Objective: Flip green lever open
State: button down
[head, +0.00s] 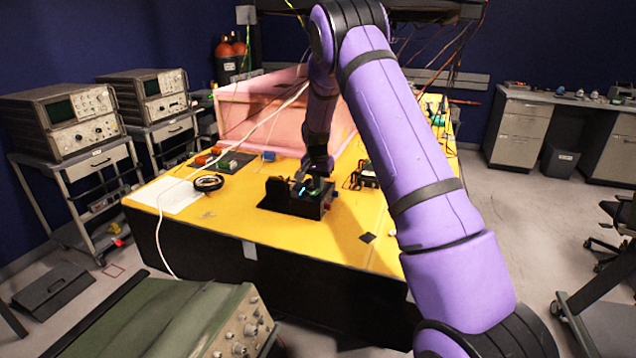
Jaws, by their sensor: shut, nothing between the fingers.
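A small black device (292,205) sits on the yellow table top near its front edge, with an upright black part at its left end. A small green part (316,186) shows on its right half; it may be the green lever, but it is too small to tell its position. My gripper (314,178) points down at the right half of the device, close to the green part. It is shut, with nothing seen in it. I cannot tell whether it touches the lever. My purple arm comes in from the right and hides part of the table.
The yellow table (225,222) also holds a black coil (208,183), a white sheet (168,195) and small parts. A pink foam enclosure (262,105) stands behind. Black items (366,177) lie just right of the device. A white cable (158,225) hangs over the front left edge.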

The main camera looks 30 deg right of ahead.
aim_at(315, 192)
jog(key=shift+s+a+f, duration=0.15)
jog(key=shift+s+f, duration=0.05)
jog(key=shift+f, duration=0.05)
jog(key=shift+a, duration=0.1)
jog(key=shift+s+a+r, duration=0.25)
jog(key=shift+s+a, duration=0.15)
jog(key=shift+a, duration=0.1)
jog(key=shift+r, duration=0.2)
jog(key=shift+r, duration=0.25)
notch_tip(315, 192, up, 10)
jog(key=a, duration=0.1)
jog(key=shift+s, duration=0.35)
